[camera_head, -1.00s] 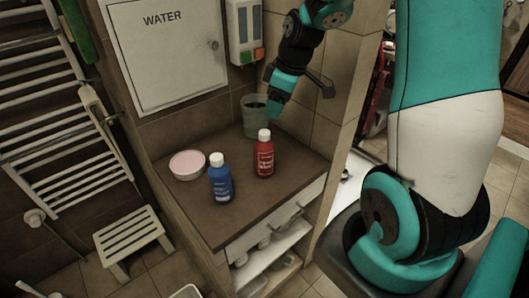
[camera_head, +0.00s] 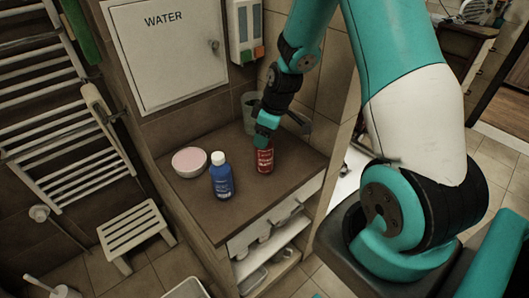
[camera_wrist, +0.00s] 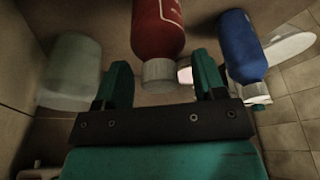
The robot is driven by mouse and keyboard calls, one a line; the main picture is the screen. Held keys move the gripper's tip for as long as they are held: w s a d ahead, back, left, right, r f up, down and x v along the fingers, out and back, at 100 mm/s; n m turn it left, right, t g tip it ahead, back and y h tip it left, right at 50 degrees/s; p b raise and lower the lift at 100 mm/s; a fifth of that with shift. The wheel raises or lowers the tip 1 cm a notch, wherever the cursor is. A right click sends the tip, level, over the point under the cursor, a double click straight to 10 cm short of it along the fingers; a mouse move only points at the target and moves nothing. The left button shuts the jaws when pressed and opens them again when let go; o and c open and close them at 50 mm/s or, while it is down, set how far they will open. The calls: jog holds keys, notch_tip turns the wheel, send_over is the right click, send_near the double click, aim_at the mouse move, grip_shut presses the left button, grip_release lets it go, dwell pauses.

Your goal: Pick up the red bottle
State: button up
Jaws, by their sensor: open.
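The red bottle (camera_head: 265,160) stands upright on the brown counter (camera_head: 243,215). In the head view my gripper (camera_head: 268,125) is at its top and hides its white cap. In the wrist view the red bottle (camera_wrist: 158,30) shows its white cap (camera_wrist: 159,75) between the two teal fingers of my gripper (camera_wrist: 162,82). The fingers are open, with a gap on both sides of the cap. The bottle appears upside down in this view.
A blue bottle (camera_head: 221,178) with a white cap stands left of the red one; it also shows in the wrist view (camera_wrist: 240,45). A bowl with pink contents (camera_head: 189,161) is farther left. A grey-green cup (camera_head: 250,105) stands behind, near the wall. The front of the counter is clear.

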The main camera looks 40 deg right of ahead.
grip_shut()
jog(key=shift+r, duration=0.1)
dwell(0.3)
